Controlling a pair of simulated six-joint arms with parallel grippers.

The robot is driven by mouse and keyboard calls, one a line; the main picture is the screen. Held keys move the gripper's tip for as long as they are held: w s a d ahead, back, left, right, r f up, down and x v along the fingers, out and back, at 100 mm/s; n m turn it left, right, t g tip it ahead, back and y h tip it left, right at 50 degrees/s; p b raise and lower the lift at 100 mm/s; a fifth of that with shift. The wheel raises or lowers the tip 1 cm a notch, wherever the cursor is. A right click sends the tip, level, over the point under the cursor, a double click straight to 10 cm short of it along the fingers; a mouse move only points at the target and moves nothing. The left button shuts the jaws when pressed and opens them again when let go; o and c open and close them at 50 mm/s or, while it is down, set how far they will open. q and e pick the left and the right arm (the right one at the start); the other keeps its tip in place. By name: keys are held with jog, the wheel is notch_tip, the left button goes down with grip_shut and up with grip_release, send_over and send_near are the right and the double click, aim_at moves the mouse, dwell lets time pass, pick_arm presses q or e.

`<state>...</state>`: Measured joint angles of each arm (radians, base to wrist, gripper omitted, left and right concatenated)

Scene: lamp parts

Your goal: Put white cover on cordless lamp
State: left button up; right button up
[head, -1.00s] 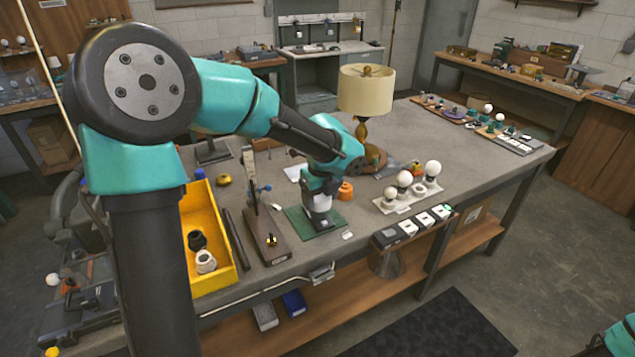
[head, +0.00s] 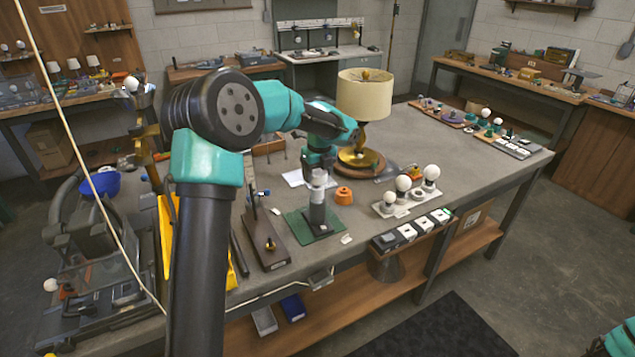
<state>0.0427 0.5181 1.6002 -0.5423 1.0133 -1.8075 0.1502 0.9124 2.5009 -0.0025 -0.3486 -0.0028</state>
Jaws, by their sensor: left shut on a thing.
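My left gripper (head: 318,170) is in the middle of the head view, pointing down above the green mat (head: 299,226). It is shut on a small pale piece, which looks like the white cover (head: 318,180); the fingers hide part of it. I cannot tell whether the pale piece touches the cylinder's top. My right gripper is not in view.
An orange knob-like part (head: 343,196) sits right of the mat. A brown-based stand (head: 264,240) is at its left. White bulbs on a holder (head: 403,184) are farther right. A large cream-shaded lamp (head: 364,96) stands behind.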

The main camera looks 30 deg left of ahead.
aim_at(317, 182)
pick_arm(q)
jog(key=shift+f, duration=1.75)
jog(key=shift+f, duration=0.15)
jog(key=o, duration=0.9)
jog(key=r, duration=0.4)
jog(key=d+r, duration=0.1)
jog(key=r, duration=0.7)
jog(key=shift+s+d+r, duration=0.1)
jog(key=shift+s+d, duration=0.05)
jog(key=shift+s, duration=0.2)
